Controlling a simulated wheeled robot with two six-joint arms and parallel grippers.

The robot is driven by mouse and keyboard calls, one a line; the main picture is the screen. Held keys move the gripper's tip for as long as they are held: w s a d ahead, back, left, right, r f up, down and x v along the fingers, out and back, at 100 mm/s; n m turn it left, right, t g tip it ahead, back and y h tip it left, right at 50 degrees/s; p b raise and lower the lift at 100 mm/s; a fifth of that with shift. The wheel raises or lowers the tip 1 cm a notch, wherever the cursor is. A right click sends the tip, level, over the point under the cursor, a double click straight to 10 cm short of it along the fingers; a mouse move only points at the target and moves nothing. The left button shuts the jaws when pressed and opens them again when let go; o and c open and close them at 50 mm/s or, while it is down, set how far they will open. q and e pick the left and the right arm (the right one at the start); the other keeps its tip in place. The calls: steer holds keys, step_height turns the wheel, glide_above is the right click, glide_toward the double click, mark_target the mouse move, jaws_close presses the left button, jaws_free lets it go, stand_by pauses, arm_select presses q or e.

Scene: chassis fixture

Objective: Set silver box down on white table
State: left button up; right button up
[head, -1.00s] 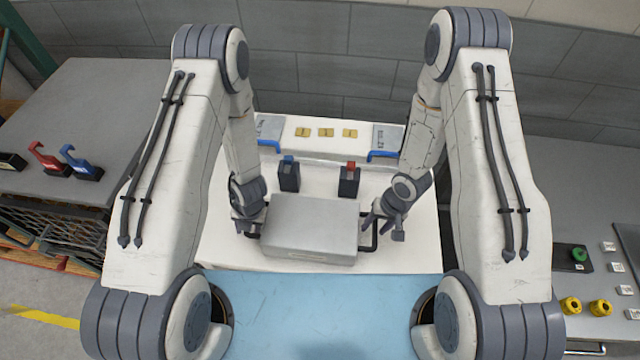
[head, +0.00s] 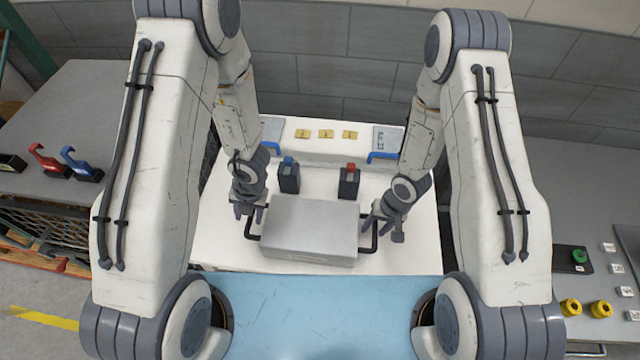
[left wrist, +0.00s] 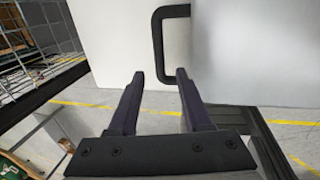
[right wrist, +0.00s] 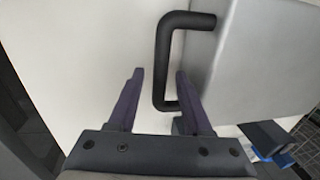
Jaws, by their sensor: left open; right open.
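The silver box (head: 311,228) sits level on the white table (head: 222,245), near its front edge. It has a black handle at each end. My left gripper (head: 248,212) is open, just behind and left of the left handle (head: 250,228). In the left wrist view that handle (left wrist: 158,48) lies beyond the open fingertips (left wrist: 160,74), apart from them. My right gripper (head: 382,220) is open at the right handle (head: 374,238). In the right wrist view its open fingers (right wrist: 159,72) have the handle (right wrist: 161,62) between them; contact is unclear.
Behind the box stand a blue-topped block (head: 289,176) and a red-topped block (head: 349,180). Farther back is a raised ledge with yellow pieces (head: 326,134) and blue-handled plates. A light blue surface (head: 330,315) lies in front. Grey side benches flank the table.

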arm_select(q)
steer(key=shift+v, duration=1.15)
arm_select(e)
step_height(320, 180, up, 12)
steer(key=d, duration=0.2)
steer(key=shift+s+d+f, duration=0.1)
stand_by(0.4)
